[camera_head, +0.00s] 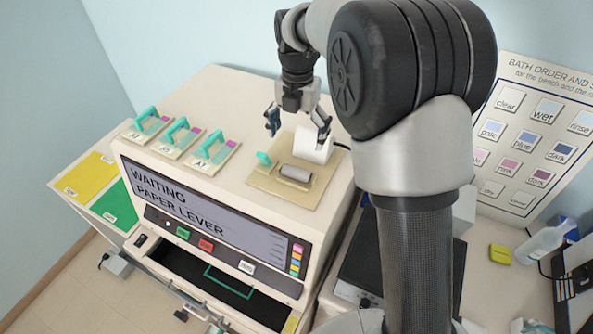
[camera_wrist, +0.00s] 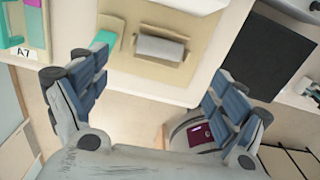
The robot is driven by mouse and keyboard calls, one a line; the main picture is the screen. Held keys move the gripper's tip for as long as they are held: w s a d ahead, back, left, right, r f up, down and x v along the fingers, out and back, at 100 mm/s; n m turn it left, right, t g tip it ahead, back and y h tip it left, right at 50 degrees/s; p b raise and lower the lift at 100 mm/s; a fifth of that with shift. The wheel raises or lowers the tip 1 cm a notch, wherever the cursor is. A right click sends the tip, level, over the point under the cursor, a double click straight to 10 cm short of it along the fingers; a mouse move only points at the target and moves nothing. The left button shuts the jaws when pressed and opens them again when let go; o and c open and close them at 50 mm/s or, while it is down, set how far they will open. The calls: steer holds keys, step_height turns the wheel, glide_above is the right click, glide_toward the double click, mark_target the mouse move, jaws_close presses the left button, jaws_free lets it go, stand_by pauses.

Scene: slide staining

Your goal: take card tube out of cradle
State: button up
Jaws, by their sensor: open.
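A short grey cylinder, which I take to be the card tube (camera_head: 295,172), lies on its side in a shallow tan cradle (camera_head: 272,184) on top of the white machine. In the wrist view, the tube (camera_wrist: 160,49) sits in the cradle plate (camera_wrist: 155,72), ahead of the fingertips. My gripper (camera_head: 298,135) is open and empty above the back part of the plate, apart from the tube. Its two fingers also show in the wrist view (camera_wrist: 162,78), spread wide. A teal lever (camera_head: 264,158) stands beside the tube on its left.
A white roll-like piece (camera_head: 312,146) stands behind the tube, close to my right finger. Several slide holders with teal handles (camera_head: 180,135) are left of the plate. The machine's screen (camera_head: 200,214) reads "WAITING PAPER LEVER". An open dark drawer (camera_head: 205,272) is below.

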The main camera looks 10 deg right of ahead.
glide_above(297, 169)
steer(key=f, duration=0.5)
steer(key=shift+w+d+f, duration=0.1)
steer(key=shift+w+f, duration=0.1)
steer(key=shift+w, duration=0.2)
steer(key=f, duration=0.2)
steer(key=s+f, duration=0.1)
steer(key=f, duration=0.1)
steer(key=shift+f+p, duration=0.3)
steer(key=shift+p, duration=0.1)
steer(key=shift+w+f, duration=0.15)
steer(key=shift+f, duration=0.3)
steer(key=c, duration=0.9)
steer(key=shift+r, duration=0.1)
